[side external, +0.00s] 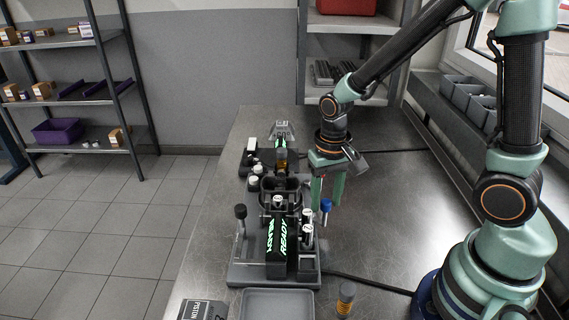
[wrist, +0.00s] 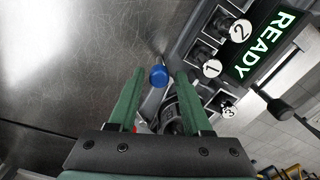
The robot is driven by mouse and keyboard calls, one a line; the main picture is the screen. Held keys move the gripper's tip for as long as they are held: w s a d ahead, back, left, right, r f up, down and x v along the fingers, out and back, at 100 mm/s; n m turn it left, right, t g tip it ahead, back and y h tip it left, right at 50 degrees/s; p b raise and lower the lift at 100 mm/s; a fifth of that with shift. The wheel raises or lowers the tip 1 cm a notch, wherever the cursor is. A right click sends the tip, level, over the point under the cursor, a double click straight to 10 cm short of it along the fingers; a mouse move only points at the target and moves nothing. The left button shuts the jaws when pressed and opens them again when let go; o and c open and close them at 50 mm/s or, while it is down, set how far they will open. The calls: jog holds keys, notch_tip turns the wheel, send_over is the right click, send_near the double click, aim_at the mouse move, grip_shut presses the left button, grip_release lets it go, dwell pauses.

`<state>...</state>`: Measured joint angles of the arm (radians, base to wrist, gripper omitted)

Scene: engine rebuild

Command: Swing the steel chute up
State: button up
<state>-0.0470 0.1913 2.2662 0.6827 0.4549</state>
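My gripper (side external: 327,200) points down on the right side of the dark fixture, its two green fingers spread apart. In the wrist view the gripper (wrist: 160,73) is open, with a blue round knob (wrist: 158,76) showing between the fingertips, with gaps on both sides. The knob (side external: 326,206) also shows in the side view, at the fixture's right edge by the fingertips. A grey metal piece (wrist: 152,101) shows just behind the knob in the wrist view; I cannot tell whether it is the steel chute. Part of it is hidden by the fingers.
The fixture (side external: 243,277) carries a lit READY panel (side external: 283,240) and numbered buttons (wrist: 212,68). A black-knobbed lever (side external: 240,212) stands at its left. A grey tray (side external: 277,303) and a PISTON box (side external: 203,310) lie in front. The steel table (side external: 385,215) is clear to the right.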

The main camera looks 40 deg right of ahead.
dwell(0.3)
notch_tip(320, 180, up, 12)
dwell(0.6)
jog(key=shift+r, duration=0.1)
jog(key=s+d+r+n+t, duration=0.1)
jog(key=s+r+n+t, duration=0.2)
jog(key=r+n+t, duration=0.1)
jog(key=shift+s+d+r+n+t, duration=0.25)
jog(key=shift+s+r+n+t, duration=0.15)
jog(key=shift+t, duration=0.4)
